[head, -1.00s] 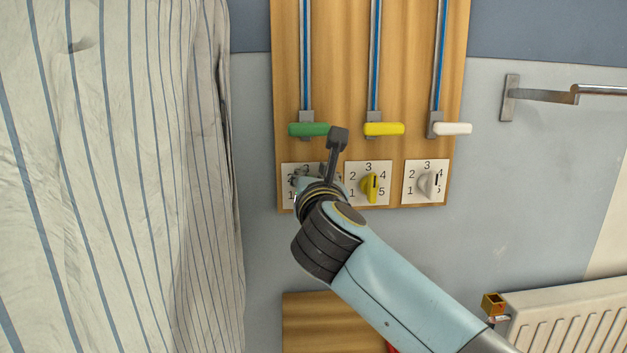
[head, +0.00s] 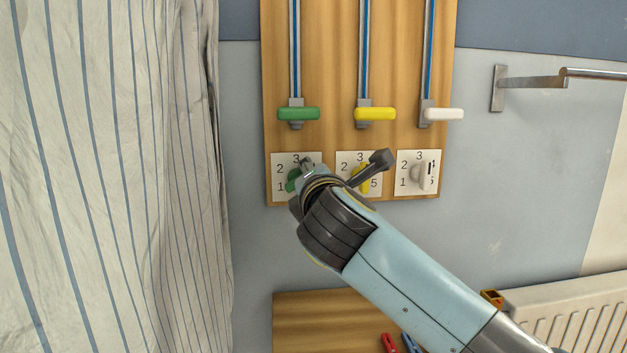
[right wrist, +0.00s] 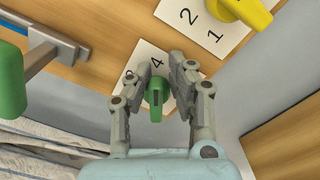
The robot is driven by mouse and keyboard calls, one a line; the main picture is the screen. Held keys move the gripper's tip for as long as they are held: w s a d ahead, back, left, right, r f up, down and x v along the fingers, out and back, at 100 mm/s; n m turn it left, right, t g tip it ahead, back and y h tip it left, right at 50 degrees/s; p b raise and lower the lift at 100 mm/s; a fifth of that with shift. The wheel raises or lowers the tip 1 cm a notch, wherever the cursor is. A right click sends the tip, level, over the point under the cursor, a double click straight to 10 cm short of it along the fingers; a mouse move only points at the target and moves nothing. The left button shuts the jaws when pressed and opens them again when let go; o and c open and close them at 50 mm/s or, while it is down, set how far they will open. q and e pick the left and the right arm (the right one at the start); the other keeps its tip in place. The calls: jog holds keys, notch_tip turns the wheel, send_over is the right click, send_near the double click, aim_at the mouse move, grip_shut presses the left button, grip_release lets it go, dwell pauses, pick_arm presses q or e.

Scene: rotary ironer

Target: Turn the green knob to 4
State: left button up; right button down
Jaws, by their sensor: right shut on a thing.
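The green knob (head: 293,180) is on the left white dial plate (head: 281,158) of the wooden board, partly hidden by my right arm in the head view. The digits 1, 2 and 3 show there; the right side of the dial is covered. My right gripper (head: 307,165) is at this dial. In the right wrist view, the green knob (right wrist: 157,93) sits between the fingers of my right gripper (right wrist: 160,85), which are shut on it. The digits 3 and 4 show beyond it. I cannot tell exactly which digit it points to. My left gripper is not in view.
A yellow knob (head: 365,184) and a white knob (head: 419,176) are to the right. Green (head: 298,114), yellow (head: 375,113) and white (head: 443,114) slider handles are above. A striped curtain (head: 120,200) hangs at left. A radiator (head: 570,310) is at lower right.

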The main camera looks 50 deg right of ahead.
jog(key=shift+r+m, duration=0.3)
jog(key=shift+r, duration=0.2)
jog(key=c, duration=1.3)
grip_release()
jog(key=shift+w+a, duration=0.1)
jog(key=shift+f, duration=0.3)
jog(key=shift+s+a+f, duration=0.1)
jog(key=shift+s+a, duration=0.2)
jog(key=v, duration=0.6)
jog(key=shift+s+a, duration=0.2)
jog(key=shift+s, duration=0.05)
